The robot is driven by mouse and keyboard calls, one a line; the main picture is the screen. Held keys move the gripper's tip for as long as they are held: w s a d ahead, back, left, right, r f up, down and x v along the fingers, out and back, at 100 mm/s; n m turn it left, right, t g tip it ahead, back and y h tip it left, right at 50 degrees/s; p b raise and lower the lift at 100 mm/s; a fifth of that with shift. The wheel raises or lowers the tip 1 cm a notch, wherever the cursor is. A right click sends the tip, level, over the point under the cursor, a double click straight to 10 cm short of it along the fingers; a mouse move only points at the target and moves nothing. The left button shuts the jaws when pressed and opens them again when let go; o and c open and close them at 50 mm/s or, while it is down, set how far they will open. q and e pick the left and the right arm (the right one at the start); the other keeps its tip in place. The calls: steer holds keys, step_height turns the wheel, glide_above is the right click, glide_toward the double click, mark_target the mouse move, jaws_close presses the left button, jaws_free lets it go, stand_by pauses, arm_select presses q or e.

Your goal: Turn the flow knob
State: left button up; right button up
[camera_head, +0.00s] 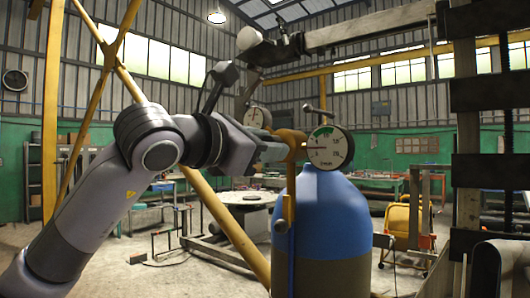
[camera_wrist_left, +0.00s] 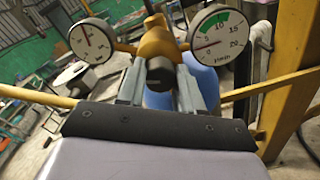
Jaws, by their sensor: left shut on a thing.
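The regulator (camera_head: 291,143) is a brass-yellow body on top of a blue cylinder (camera_head: 330,215). A flow gauge (camera_head: 328,147) with a green band faces me on its right, and a second gauge (camera_head: 257,118) is on its left. The flow knob (camera_wrist_left: 160,72) is a short dark cylinder on the regulator's near side in the left wrist view. My left gripper (camera_wrist_left: 161,84) has one finger on each side of the knob and is shut on it. In the head view my left gripper (camera_head: 277,148) reaches the regulator from the left, and the knob is hidden there. My right gripper is not visible.
Yellow slanted braces (camera_head: 225,222) stand behind my left arm. A dark rack-like post (camera_head: 468,150) stands close at the right. A beam (camera_head: 370,25) runs overhead. A round table (camera_head: 248,197) and a yellow cart (camera_head: 405,220) are farther back.

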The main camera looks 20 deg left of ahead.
arm_select(q)
steer(key=shift+m+b, duration=0.85)
steer(key=shift+m, duration=5.05)
steer(key=o, duration=1)
steer(key=shift+o, duration=0.2)
steer(key=shift+s, duration=0.15)
